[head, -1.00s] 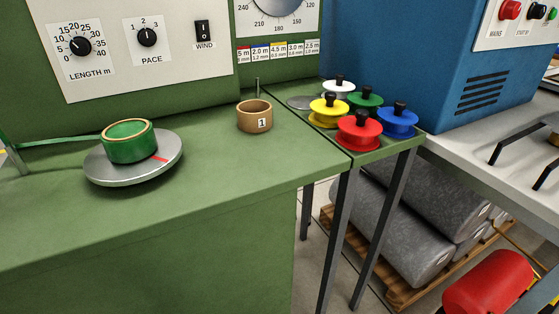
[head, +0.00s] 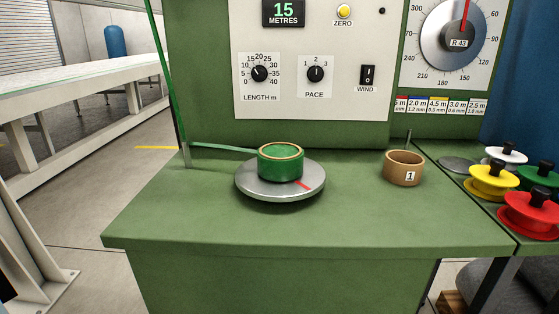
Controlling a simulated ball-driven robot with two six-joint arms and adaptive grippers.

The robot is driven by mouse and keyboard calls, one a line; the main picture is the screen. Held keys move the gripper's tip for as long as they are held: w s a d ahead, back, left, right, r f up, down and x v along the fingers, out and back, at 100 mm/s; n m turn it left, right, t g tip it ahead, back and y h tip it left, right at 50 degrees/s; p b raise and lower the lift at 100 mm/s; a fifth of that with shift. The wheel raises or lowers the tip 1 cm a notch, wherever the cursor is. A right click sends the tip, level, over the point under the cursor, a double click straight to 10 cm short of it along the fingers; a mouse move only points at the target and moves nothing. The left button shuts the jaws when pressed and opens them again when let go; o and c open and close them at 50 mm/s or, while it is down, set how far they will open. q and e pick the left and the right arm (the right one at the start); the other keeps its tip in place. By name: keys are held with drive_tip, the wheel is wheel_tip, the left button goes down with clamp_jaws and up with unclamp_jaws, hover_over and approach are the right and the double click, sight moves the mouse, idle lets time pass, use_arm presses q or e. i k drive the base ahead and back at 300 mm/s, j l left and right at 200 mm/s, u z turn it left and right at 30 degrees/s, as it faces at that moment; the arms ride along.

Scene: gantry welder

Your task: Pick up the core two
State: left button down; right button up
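No core marked 2 shows in the head view. A tan ring-shaped core (head: 404,168) marked 1 stands upright on the green bench, right of the turntable. A green wound roll (head: 281,163) with a tan inner rim sits on the grey round turntable (head: 262,189); no number on it is visible. A green strip runs from the roll to a post at the left. Neither of my grippers is in view.
The green bench top (head: 180,225) is clear in front and to the left. A control panel (head: 313,75) stands behind it. White, yellow, green and red knobbed spools (head: 490,182) crowd the right side. A thin upright pin stands behind the core.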

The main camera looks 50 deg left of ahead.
sight(278, 162)
drive_tip(key=u, duration=1.5)
drive_tip(key=j, duration=0.55)
drive_tip(key=i+j+z, duration=0.1)
drive_tip(key=j, duration=0.45)
